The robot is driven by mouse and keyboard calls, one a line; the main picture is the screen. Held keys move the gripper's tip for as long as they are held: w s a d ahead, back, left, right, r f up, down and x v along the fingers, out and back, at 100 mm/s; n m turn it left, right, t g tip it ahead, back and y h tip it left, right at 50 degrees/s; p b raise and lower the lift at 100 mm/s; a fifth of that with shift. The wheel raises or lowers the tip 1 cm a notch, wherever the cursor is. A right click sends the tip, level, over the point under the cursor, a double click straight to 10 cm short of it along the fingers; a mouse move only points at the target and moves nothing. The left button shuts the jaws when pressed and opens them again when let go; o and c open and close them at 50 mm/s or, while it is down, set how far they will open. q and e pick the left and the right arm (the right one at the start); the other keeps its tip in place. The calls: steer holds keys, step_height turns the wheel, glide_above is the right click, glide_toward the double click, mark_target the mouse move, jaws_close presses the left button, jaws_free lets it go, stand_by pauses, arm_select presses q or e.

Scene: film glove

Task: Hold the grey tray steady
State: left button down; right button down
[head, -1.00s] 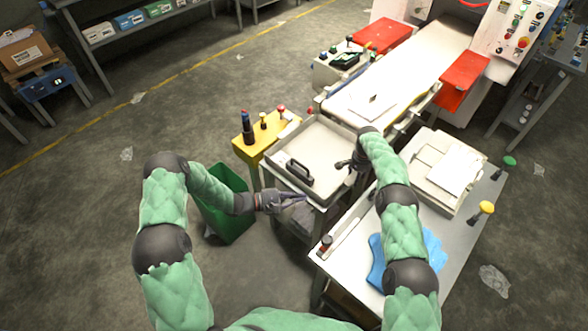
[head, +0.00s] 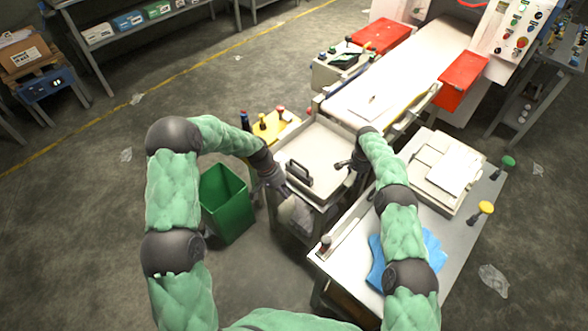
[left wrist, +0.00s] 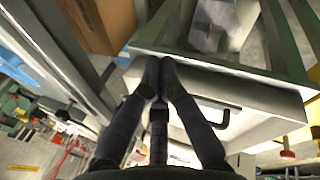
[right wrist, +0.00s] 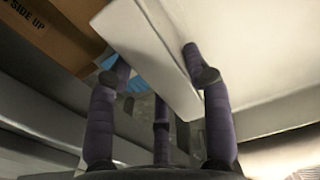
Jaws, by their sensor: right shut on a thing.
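The grey tray (head: 325,140) rests on a stand between the yellow side table and the white workbench. My left gripper (head: 282,190) is at the tray's near left corner. In the left wrist view its fingertips (left wrist: 161,62) meet beside the tray's near wall (left wrist: 250,85), with nothing visible between them. Whether they touch the wall is unclear.
A green bin (head: 228,203) stands left of the tray. The yellow side table (head: 272,128) holds upright tools. A conveyor-like bed (head: 400,75) lies behind.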

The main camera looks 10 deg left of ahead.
mark_target(298, 165)
arm_select(q)
steer(key=w+a+r+m+t+y, duration=0.2)
steer(key=w+r+m+t+y, duration=0.1)
steer(key=w+r+m, duration=0.4)
steer(key=w+f, duration=0.1)
steer(key=f, duration=0.2)
steer(key=w+d+f+n, duration=0.1)
steer(key=w+f, duration=0.1)
steer(key=f, duration=0.2)
steer(key=w+d+f+n, duration=0.1)
steer(key=w+f, duration=0.1)
steer(key=f, duration=0.1)
steer(key=shift+w+d+f, duration=0.2)
steer(key=shift+f, duration=0.2)
steer(key=shift+w+d, duration=0.4)
steer(key=shift+w, duration=0.25)
steer(key=shift+w, duration=0.1)
steer(key=shift+w+d, duration=0.6)
steer(key=shift+w, duration=0.35)
steer(key=shift+s+a, duration=0.1)
